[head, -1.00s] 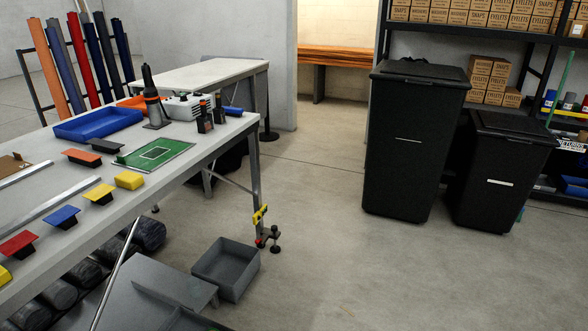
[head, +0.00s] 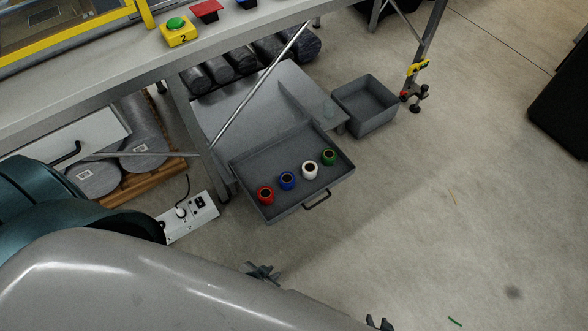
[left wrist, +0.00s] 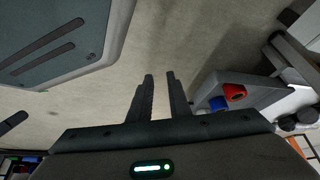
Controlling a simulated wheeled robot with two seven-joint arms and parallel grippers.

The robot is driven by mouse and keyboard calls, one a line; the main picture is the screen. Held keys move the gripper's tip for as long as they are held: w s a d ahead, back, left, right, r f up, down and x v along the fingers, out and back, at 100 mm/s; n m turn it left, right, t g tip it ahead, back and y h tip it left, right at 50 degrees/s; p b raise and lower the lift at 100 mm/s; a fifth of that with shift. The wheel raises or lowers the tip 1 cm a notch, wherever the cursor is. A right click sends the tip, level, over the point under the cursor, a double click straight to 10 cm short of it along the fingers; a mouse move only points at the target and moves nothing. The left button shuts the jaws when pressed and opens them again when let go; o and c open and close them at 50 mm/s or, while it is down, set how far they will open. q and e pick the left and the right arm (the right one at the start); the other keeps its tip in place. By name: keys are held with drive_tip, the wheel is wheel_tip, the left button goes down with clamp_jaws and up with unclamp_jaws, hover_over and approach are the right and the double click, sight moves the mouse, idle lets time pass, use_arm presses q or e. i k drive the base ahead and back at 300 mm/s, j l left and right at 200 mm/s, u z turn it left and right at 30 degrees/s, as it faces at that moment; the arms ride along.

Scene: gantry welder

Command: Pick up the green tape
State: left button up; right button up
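The green tape (head: 329,158) is a small roll at the right end of a row in an open grey drawer (head: 262,152), in the head view. White (head: 310,170), blue (head: 288,181) and red (head: 265,196) rolls stand beside it. My left gripper (head: 262,270) is below the drawer in the picture, apart from the rolls. In the left wrist view its two fingers (left wrist: 160,75) stand apart with nothing between them. That view also shows the red roll (left wrist: 235,92) and blue roll (left wrist: 218,103); I cannot make out the green one. My right gripper (head: 379,323) barely shows at the bottom edge.
The drawer has a handle (head: 317,199) at its front. A grey bin (head: 365,105) stands on the floor right of it, near a table leg. A worktable (head: 100,92) is above and behind. A socket box (head: 190,217) is left of the drawer.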

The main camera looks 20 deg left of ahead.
sight(328, 156)
drive_tip(key=u, duration=0.75)
drive_tip(key=i+l+u, duration=0.1)
drive_tip(key=u, duration=0.25)
drive_tip(key=l+u, duration=0.15)
drive_tip(key=u, duration=0.2)
drive_tip(key=i+l+u, duration=0.1)
drive_tip(key=u, duration=0.3)
drive_tip(key=l+u, duration=0.3)
drive_tip(key=l, duration=0.65)
drive_tip(key=l+u, duration=0.35)
drive_tip(key=l, duration=1.6)
drive_tip(key=k, duration=0.05)
